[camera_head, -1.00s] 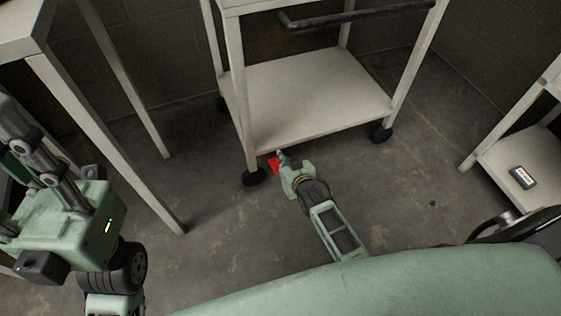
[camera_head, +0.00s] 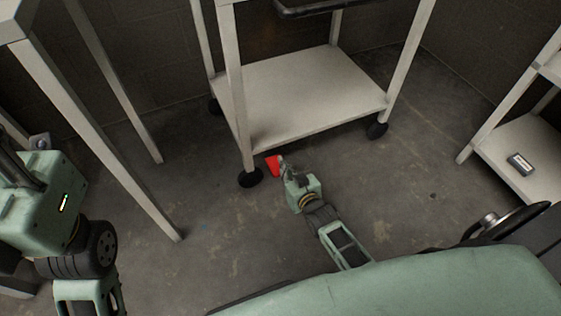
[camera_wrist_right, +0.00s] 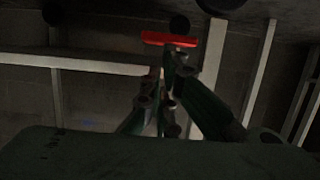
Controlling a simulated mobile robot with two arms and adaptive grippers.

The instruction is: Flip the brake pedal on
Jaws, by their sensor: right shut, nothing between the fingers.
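The red brake pedal (camera_head: 273,165) sits low at the front left caster of the white cart (camera_head: 300,100). It shows as a red bar in the right wrist view (camera_wrist_right: 169,40). My right gripper (camera_head: 284,163) is shut and empty, its fingertips close beside the pedal on its right. In the right wrist view its fingers (camera_wrist_right: 172,62) come together just below the red bar; I cannot tell whether they touch it. My left arm's wrist shows at the left edge, but its fingertips are outside the frame.
The cart stands on black casters (camera_head: 250,178) with a dark handle (camera_head: 335,8) above. A white table's leg (camera_head: 95,130) is at the left. A white shelf (camera_head: 540,165) with a small dark device (camera_head: 521,163) stands at the right. Bare concrete floor lies between.

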